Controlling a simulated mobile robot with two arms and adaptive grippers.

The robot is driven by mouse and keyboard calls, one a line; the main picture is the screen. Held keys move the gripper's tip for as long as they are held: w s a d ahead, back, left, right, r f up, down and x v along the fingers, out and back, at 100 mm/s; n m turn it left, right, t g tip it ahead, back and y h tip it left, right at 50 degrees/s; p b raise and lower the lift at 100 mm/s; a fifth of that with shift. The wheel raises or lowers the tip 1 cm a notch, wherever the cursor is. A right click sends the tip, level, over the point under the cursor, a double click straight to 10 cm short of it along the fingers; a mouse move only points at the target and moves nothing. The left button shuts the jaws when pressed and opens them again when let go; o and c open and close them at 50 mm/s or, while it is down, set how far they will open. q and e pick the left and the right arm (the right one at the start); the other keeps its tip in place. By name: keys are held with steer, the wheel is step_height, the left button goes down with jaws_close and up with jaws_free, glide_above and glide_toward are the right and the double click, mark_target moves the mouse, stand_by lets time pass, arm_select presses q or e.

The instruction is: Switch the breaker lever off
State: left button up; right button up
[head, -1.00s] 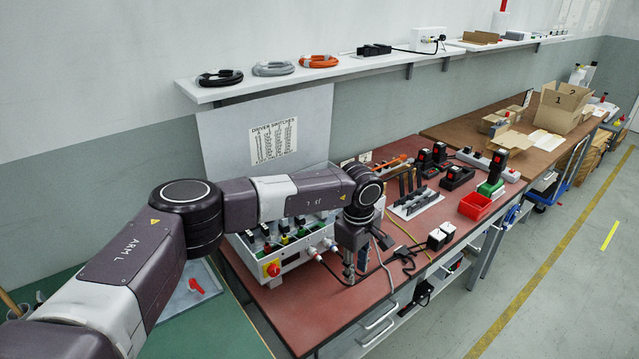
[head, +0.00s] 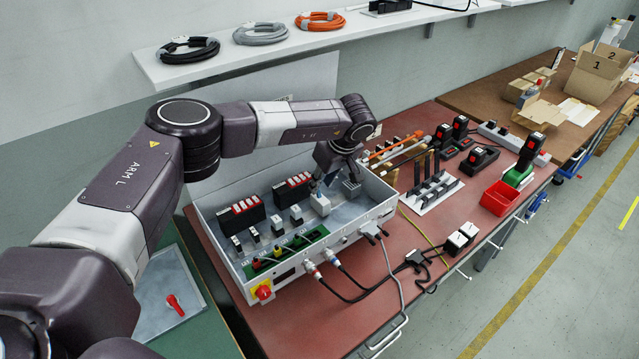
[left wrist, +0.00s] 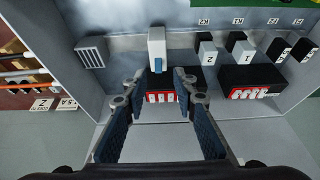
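A white breaker-like block (head: 320,204) stands inside the open control box (head: 215,242) near its back right. In the left wrist view the block (left wrist: 157,40) has a small blue lever (left wrist: 158,65) on its near end. My left gripper (head: 340,183) is over the box, close to this block. In the left wrist view my left gripper (left wrist: 158,88) is open and empty, its fingertips either side of the lever's line and apart from it. Whether the lever is on or off I cannot tell. My right gripper is not in view.
The box also holds black modules with red-and-white fronts (head: 240,212), small relays (head: 277,225) and a red rotary knob (head: 263,292) outside. Plugs and cables (head: 345,275) run from its front. A red handle (head: 175,305) lies on a plate at left. Tools stand at right.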

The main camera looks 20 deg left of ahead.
mark_target(319, 194)
arm_select(q)
steer(key=x, duration=0.3)
steer(key=shift+w+r, duration=0.1)
steer(key=shift+w, duration=0.05)
steer(key=shift+w+a+f, duration=0.1)
steer(key=shift+a+f, duration=0.05)
steer(key=shift+f, duration=0.3)
steer(key=c, duration=0.3)
steer(key=shift+c, duration=1.4)
jaws_close()
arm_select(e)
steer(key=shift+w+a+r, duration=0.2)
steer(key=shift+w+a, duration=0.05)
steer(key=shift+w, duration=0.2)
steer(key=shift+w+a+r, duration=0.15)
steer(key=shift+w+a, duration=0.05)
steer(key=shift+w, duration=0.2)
